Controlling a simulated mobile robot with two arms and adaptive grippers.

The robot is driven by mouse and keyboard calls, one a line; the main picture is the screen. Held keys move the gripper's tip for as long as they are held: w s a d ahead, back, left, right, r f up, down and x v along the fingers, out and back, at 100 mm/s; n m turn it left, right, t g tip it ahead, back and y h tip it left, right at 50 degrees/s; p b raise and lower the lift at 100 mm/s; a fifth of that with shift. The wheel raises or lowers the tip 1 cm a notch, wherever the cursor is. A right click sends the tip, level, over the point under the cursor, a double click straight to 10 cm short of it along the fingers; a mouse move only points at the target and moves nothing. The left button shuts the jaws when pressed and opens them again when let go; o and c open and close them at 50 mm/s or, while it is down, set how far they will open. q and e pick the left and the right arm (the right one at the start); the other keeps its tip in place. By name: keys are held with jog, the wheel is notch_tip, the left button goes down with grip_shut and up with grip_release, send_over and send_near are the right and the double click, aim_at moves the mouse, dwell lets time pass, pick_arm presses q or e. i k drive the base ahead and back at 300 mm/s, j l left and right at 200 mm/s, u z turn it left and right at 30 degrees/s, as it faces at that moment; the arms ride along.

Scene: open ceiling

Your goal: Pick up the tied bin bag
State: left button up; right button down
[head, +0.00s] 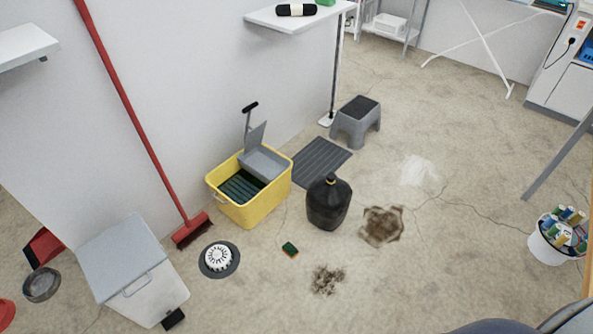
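The tied bin bag (329,203) is black and full, with a narrow gathered neck and a small yellow tie at its top. It stands upright on the concrete floor in the middle of the head view, just right of the yellow mop bucket. Nothing covers it. Neither of my grippers shows in this view.
The yellow mop bucket (258,205), a grey mat (320,158) and a grey step stool (357,124) are near the bag. A sponge (290,249) and dirt patches (327,280) lie in front. A pedal bin (130,270) and red broom (190,229) stand left. Floor to the right is mostly clear.

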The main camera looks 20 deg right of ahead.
aim_at(328, 198)
jog(key=z, duration=0.8)
jog(key=i+l, duration=0.25)
jog(key=i, duration=0.2)
jog(key=i+l+u, duration=0.1)
jog(key=i+l, duration=0.15)
jog(key=i, duration=0.25)
